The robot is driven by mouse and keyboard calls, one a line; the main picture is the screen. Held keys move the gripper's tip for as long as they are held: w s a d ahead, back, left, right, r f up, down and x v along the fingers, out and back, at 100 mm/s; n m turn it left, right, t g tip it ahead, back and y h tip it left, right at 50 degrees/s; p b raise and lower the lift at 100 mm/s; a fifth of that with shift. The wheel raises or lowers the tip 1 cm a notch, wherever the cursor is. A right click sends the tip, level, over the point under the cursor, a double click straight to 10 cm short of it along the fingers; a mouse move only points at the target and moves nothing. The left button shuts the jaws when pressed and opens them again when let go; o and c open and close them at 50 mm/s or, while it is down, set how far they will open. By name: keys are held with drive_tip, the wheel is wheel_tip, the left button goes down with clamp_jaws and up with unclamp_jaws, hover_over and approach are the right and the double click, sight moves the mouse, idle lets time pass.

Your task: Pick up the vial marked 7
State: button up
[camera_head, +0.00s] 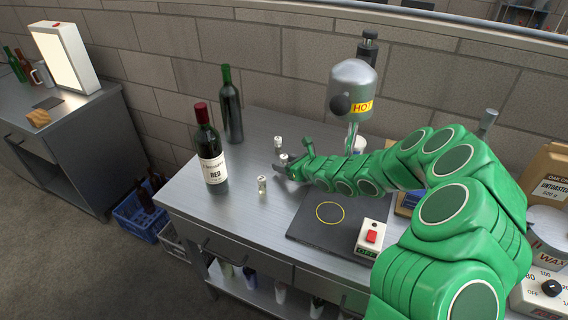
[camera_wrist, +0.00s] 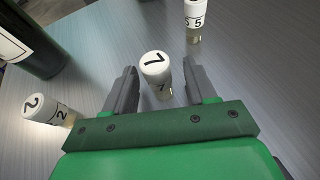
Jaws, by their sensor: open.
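The vial marked 7 (camera_wrist: 155,68) has a white cap and stands upright between the fingertips of my gripper (camera_wrist: 161,72) in the wrist view. A gap shows on each side of it. My gripper is open. In the head view my gripper (camera_head: 286,168) is low over the bench, by a small white-capped vial (camera_head: 284,158) that appears to be the same one; its mark is too small to read there.
A vial marked 2 (camera_wrist: 47,110) stands left of my gripper, and a vial marked 5 (camera_wrist: 195,15) stands beyond it. A red-capped wine bottle (camera_head: 211,150) and a green bottle (camera_head: 231,105) stand left. A dark plate (camera_head: 330,225) lies at the front.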

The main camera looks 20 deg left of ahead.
drive_tip(key=shift+x, duration=1.35)
drive_tip(key=c, duration=1)
